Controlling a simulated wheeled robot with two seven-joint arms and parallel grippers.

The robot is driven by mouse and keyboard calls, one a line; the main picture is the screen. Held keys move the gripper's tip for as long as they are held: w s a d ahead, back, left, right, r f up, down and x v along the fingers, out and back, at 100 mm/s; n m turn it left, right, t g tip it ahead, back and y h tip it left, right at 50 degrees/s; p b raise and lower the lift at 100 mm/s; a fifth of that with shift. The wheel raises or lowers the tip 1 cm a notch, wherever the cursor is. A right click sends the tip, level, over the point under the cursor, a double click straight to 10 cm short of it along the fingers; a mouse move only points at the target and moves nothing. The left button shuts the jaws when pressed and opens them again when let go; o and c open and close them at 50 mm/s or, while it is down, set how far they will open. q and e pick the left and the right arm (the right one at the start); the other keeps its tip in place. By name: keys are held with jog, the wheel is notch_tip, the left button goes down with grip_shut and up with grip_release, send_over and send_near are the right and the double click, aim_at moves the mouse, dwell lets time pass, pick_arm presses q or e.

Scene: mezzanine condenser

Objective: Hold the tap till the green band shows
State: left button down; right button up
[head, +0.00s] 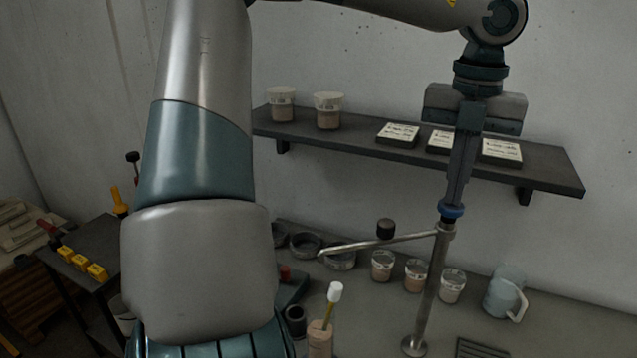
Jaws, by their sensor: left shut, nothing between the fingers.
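The tap (430,285) is a slanting metal post on a round foot, with a thin spout (378,243) reaching left. A blue ring (452,211) sits at its top. My left gripper (450,200) comes down from above, shut and empty, with its tips at the blue ring. They look to touch or nearly touch it; I cannot tell which. A jar with pinkish contents (320,341) stands below and in front of the spout's end, with a white-topped stick (335,292) rising from it. My right gripper is out of view.
A dark wall shelf (350,143) holds two covered jars and label blocks. A slotted grate (482,349) lies at front right. My left arm hides much of the left side.

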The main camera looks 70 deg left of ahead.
pick_arm(q)
jog(key=shift+r+p, duration=0.7)
jog(key=shift+r, duration=1.1)
